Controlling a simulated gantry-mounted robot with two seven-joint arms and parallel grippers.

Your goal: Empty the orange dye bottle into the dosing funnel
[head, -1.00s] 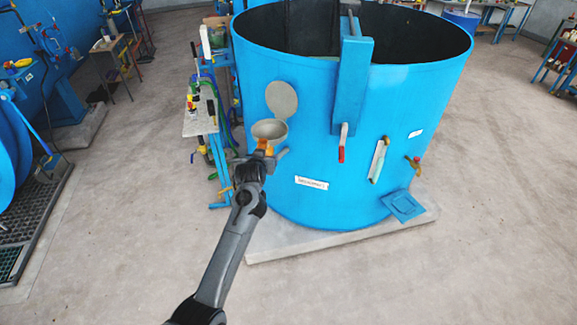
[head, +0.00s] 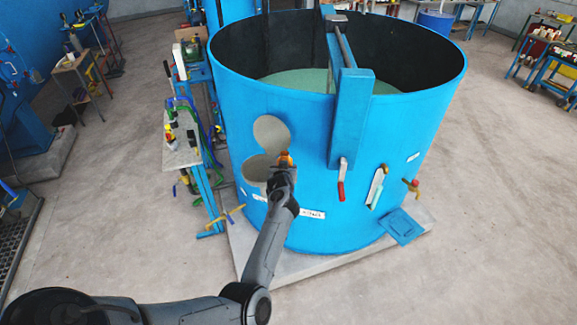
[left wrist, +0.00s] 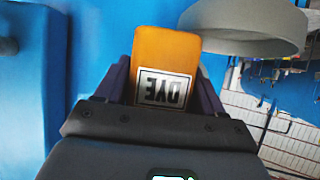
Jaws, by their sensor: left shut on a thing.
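The orange dye bottle (head: 285,159) is at the tip of my left arm, in front of the big blue tank. In the left wrist view the bottle (left wrist: 165,48) sits between the fingers of my left gripper (left wrist: 163,88), which is shut on it. Its DYE label reads upside down there. The grey dosing funnel (head: 255,170) is on the tank's side, just left of the bottle in the head view. In the left wrist view the funnel (left wrist: 245,30) is at the upper right, close beside the bottle. Whether liquid flows cannot be seen. My right gripper is not in view.
A round grey disc (head: 271,134) stands above the funnel. The blue tank (head: 310,195) holds greenish liquid. A red-handled valve (head: 341,185) and a tap (head: 411,188) are to the right. A cluttered bench (head: 182,150) stands left.

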